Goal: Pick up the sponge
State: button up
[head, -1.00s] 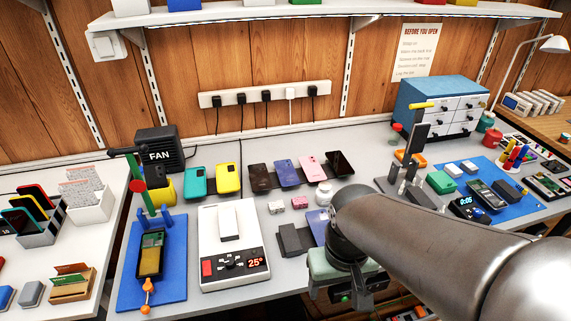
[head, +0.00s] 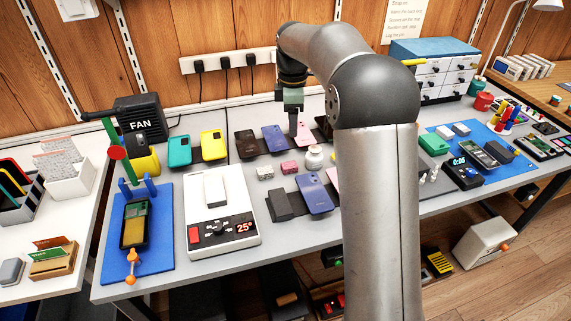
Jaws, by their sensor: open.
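I cannot tell for sure which thing is the sponge. Small soft-looking blocks lie on the grey bench: a pink block (head: 289,168) and a pale block (head: 265,172), side by side left of a white jar. A green block (head: 434,143) lies on the blue mat to the right. My gripper (head: 294,130) is open and points down over the back row of phones, near the pink phone (head: 303,136). It looks empty. It is behind the small blocks and apart from them. My arm hides part of the bench to its right.
A white jar (head: 314,157) stands beside the pink block. A dark stand (head: 280,205) and a blue phone (head: 314,194) lie in front. A white heater (head: 222,232) and a blue mat (head: 126,262) are at left. A power strip (head: 222,63) runs along the wall behind my gripper.

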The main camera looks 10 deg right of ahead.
jog(key=w+f+n, duration=0.3)
jog(key=w, duration=0.2)
jog(key=b, duration=0.1)
send_over(289, 164)
jog(key=f, duration=1.1)
jog(key=shift+d+f, duration=0.25)
jog(key=f, duration=0.4)
jog(key=shift+s+a+f, duration=0.1)
jog(key=shift+s+a, duration=0.05)
jog(key=shift+a, duration=0.1)
jog(key=shift+f, duration=0.55)
jog(key=c, duration=1.1)
